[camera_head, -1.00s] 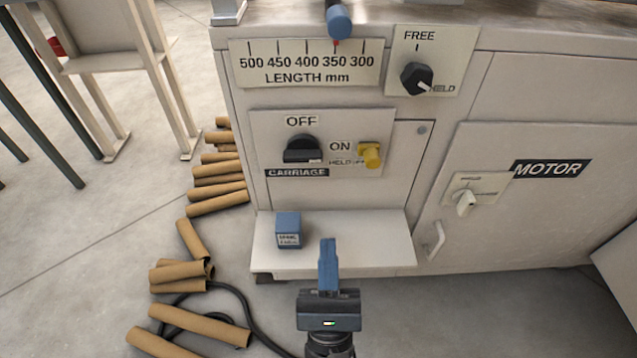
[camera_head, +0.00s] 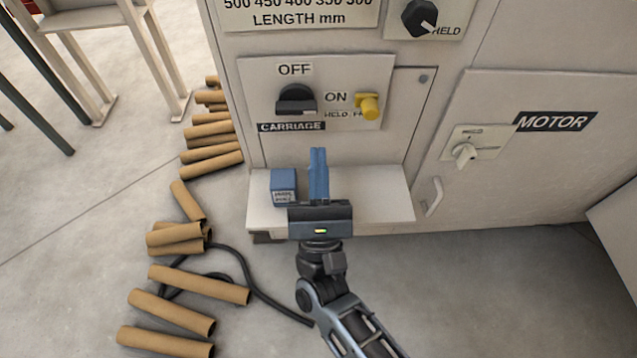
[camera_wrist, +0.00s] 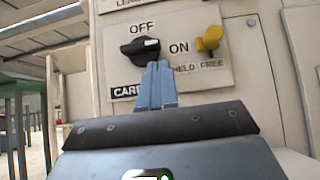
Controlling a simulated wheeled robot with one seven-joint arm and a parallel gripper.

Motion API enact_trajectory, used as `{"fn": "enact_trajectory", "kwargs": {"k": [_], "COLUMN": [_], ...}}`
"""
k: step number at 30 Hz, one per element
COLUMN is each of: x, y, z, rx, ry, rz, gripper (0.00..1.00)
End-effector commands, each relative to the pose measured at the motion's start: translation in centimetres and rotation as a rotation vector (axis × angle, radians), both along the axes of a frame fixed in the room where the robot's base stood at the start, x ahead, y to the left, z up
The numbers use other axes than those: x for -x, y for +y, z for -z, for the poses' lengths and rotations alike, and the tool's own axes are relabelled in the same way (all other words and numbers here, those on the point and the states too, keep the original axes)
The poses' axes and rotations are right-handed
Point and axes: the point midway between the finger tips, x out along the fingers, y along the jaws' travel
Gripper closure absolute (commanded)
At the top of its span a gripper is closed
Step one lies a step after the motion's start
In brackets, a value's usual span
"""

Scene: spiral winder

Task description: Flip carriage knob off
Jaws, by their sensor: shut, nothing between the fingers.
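The carriage knob (camera_head: 296,101) is a black rotary knob on a pale panel (camera_head: 371,72), between the OFF label above it and the ON label to its right. Its white mark points right, toward ON. It also shows in the wrist view (camera_wrist: 140,49), just above and left of my fingertips. My gripper (camera_head: 318,151) has blue fingers, shut together and empty. In the head view it is below and slightly right of the knob, over the ledge, apart from the knob as far as I can tell. In the wrist view the fingertips (camera_wrist: 158,64) point toward the panel.
A yellow knob (camera_head: 369,106) sits right of the carriage knob. A blue box (camera_head: 283,186) stands on the ledge (camera_head: 385,201) at left. The motor switch (camera_head: 464,154) and a door handle (camera_head: 434,197) are farther right. Cardboard tubes (camera_head: 199,284) and a black cable lie on the floor.

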Motion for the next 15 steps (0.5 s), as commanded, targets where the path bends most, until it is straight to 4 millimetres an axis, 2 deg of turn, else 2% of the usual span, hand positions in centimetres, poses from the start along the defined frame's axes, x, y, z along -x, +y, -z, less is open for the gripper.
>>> {"fn": "enact_trajectory", "kwargs": {"k": [6, 15], "x": [-2.2, -3.1], "y": [-0.1, -0.1], "z": [-2.2, -3.1], "rx": [0.002, 0.001], "ry": [-0.003, 0.001], "rz": [0.001, 0.0], "gripper": [1.0, 1.0]}}
